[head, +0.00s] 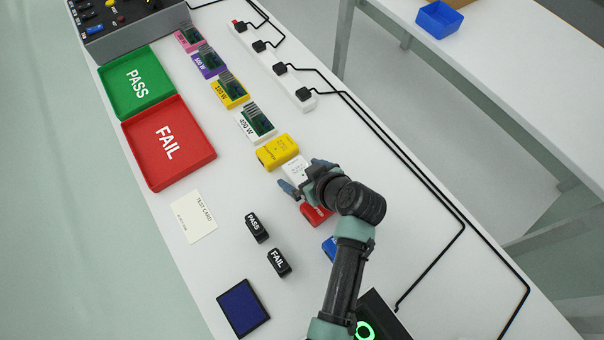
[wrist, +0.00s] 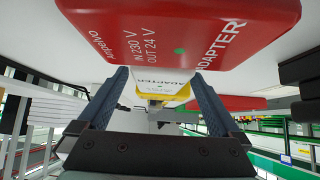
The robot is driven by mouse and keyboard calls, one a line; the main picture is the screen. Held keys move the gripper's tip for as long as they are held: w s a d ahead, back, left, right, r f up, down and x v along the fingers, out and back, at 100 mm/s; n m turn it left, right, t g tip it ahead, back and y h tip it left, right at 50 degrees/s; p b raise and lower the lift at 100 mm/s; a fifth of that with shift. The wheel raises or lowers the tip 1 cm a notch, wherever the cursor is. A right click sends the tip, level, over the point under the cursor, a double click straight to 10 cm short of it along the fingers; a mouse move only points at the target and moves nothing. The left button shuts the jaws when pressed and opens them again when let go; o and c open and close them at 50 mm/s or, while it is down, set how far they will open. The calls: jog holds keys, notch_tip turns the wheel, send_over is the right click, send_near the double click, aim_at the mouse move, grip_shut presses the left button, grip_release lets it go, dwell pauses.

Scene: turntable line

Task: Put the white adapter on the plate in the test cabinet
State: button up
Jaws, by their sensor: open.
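The white adapter (head: 294,167) lies on the table between the yellow and red adapters, partly covered by my gripper in the head view. My gripper (head: 304,177) is open over it, with one finger toward each side. In the wrist view the white adapter (wrist: 153,76) shows between and beyond the two open fingers (wrist: 158,76); I cannot tell if they touch it. The red adapter (head: 314,215) is beside my gripper and looms large in the wrist view (wrist: 190,30). I cannot make out the test cabinet's plate.
The yellow adapter (head: 278,152) is close beyond the white one; a blue adapter (head: 329,247) is on the near side. Green PASS (head: 112,113) and red FAIL (head: 207,161) trays lie left. A white power strip (head: 262,57) with black cables runs along the right.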

grip_shut()
dwell(0.3)
